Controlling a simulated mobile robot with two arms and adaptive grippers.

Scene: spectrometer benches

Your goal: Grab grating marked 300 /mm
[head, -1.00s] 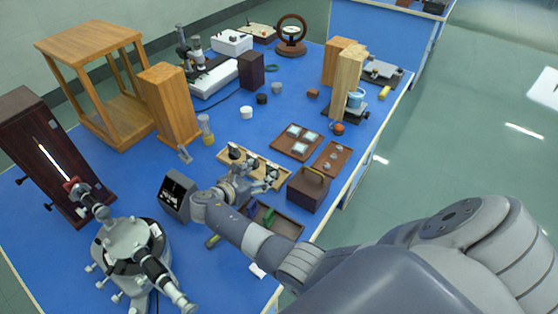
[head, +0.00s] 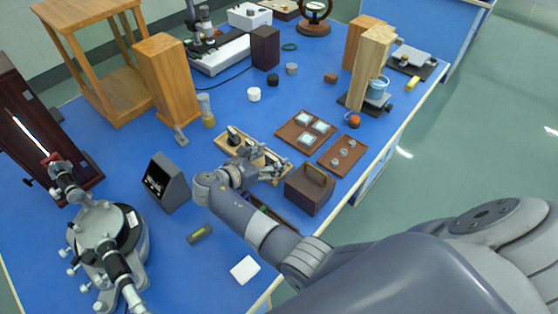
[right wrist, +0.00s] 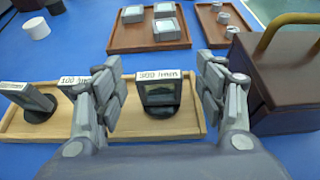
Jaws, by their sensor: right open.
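The grating marked 300 /mm (right wrist: 159,92) stands upright in a dark mount at the right end of a light wooden tray (right wrist: 20,125), its label upside down in the right wrist view. My right gripper (right wrist: 158,88) is open, with one finger on each side of this grating in that view. I cannot tell whether the fingers touch it. A second grating (right wrist: 75,82) is partly hidden behind the left finger. A third grating (right wrist: 28,100) stands at the tray's left. In the head view, my right gripper (head: 262,171) is over the wooden tray (head: 222,147). My left gripper is not in view.
A brown box with a handle (head: 309,190) stands close to the right of my gripper. Brown trays with small parts (head: 284,134) lie behind the wooden tray. A grey meter box (head: 166,182) and a spectrometer (head: 105,240) stand to the left.

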